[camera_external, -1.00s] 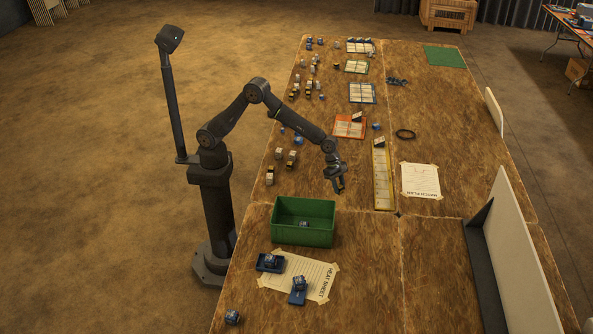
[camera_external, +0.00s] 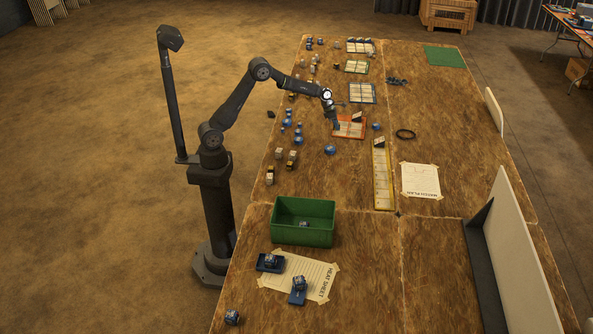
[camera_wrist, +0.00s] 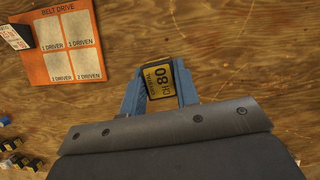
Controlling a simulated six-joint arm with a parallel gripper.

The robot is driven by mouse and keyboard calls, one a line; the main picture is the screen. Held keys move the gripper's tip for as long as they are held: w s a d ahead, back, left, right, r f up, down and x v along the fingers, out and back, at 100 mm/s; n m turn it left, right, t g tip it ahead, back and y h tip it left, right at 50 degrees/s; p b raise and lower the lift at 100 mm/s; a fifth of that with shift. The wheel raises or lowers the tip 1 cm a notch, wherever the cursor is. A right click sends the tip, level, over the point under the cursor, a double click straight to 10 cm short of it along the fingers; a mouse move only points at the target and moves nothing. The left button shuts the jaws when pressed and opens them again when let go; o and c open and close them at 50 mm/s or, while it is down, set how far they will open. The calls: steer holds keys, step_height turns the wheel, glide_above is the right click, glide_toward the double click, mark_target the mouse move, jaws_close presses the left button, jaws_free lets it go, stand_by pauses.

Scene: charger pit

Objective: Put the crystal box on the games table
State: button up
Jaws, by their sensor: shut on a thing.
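A small black box with a yellow label reading "CH 80" (camera_wrist: 160,82) is between the two blue fingers of my gripper (camera_wrist: 160,76) in the wrist view. I take it to be the crystal box. The fingers are shut on its sides, and its label faces the camera. In the external view my gripper (camera_external: 334,121) is over the long wooden table (camera_external: 350,225), at the left edge of the orange card. The box is too small to make out there. Which surface is the games table I cannot tell; a separate table with coloured items (camera_external: 570,20) stands at the far right.
The orange "Belt Drive" card (camera_wrist: 68,45) lies left of my gripper. A green bin (camera_external: 303,235) and a heat sheet (camera_external: 325,283) are at the near end. Several small blocks line the table's left edge. An upright white panel (camera_external: 515,255) borders the right side.

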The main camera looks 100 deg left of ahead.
steer(key=s+a+n+y, duration=0.1)
steer(key=s+a+n, duration=0.1)
steer(key=s+a, duration=0.5)
steer(key=s+a+n, duration=0.2)
steer(key=s+a, duration=0.3)
steer(key=a, duration=0.5)
glide_above(316, 126)
steer(key=s, duration=0.1)
steer(key=f, duration=1.2)
steer(key=shift+s+d, duration=0.2)
steer(key=shift+d, duration=0.05)
steer(key=shift+a, duration=0.15)
steer(key=shift+f, duration=2)
steer(key=shift+f, duration=0.15)
steer(key=o, duration=0.9)
steer(key=shift+o, duration=0.2)
